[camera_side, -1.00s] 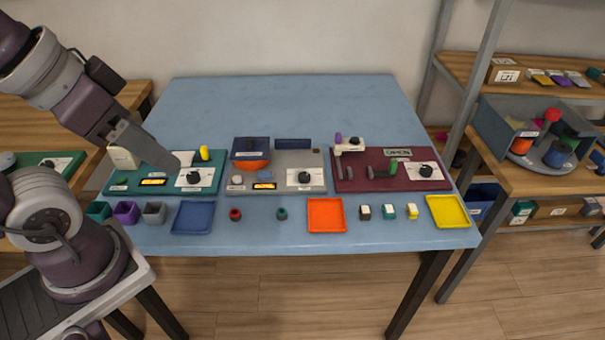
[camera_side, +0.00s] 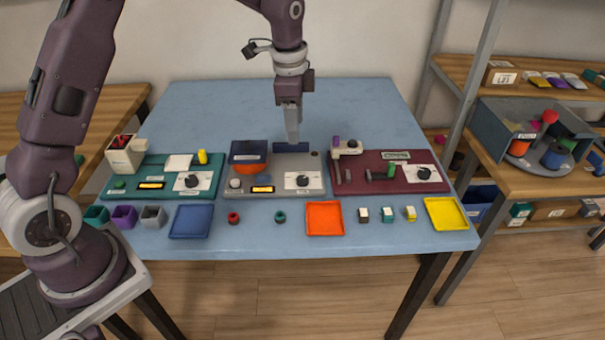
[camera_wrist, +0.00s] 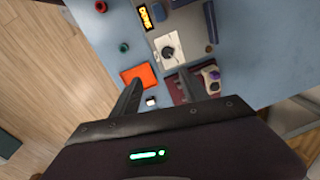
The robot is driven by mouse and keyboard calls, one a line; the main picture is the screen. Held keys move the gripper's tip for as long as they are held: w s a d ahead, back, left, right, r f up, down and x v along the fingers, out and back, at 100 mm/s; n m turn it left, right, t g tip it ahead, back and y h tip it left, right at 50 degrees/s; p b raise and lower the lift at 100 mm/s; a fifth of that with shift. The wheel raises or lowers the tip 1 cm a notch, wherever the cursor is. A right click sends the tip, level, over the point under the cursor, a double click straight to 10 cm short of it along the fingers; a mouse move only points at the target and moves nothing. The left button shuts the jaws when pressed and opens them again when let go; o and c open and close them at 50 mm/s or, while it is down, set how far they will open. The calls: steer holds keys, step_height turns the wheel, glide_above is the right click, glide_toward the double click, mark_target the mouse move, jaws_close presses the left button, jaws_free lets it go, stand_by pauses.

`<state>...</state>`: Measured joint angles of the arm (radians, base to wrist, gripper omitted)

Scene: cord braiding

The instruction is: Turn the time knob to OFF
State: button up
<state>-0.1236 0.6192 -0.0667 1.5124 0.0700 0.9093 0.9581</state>
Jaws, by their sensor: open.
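Three panels each carry a black knob on a white dial plate: the teal panel's knob (camera_side: 192,181), the grey panel's knob (camera_side: 303,180) and the maroon panel's knob (camera_side: 424,173). I cannot read which one is labelled time, nor their settings. My gripper (camera_side: 292,139) hangs pointing down above the back of the grey panel (camera_side: 283,163), apart from every knob. In the wrist view my gripper (camera_wrist: 161,80) has its two fingers spread with nothing between them. The grey panel's knob (camera_wrist: 168,51) shows beyond the fingertips there.
The maroon panel has a green-ended handle (camera_side: 390,171). Blue (camera_side: 191,221), orange (camera_side: 324,218) and yellow trays (camera_side: 446,213) lie in front. The table's back is clear.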

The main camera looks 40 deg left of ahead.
mark_target(302, 179)
steer(key=w+f+m, duration=0.1)
steer(key=f, duration=0.2)
steer(key=w+a+f, duration=0.1)
steer(key=f, duration=0.3)
steer(key=w+f+m+g, duration=0.1)
steer(key=w+f, duration=0.1)
steer(key=f, duration=0.2)
steer(key=shift+a+f+m, duration=0.1)
steer(key=shift+a+m, duration=0.15)
steer(key=shift+m, duration=0.05)
step_height(302, 179, down, 7)
steer(key=shift+f, duration=0.15)
jaws_close()
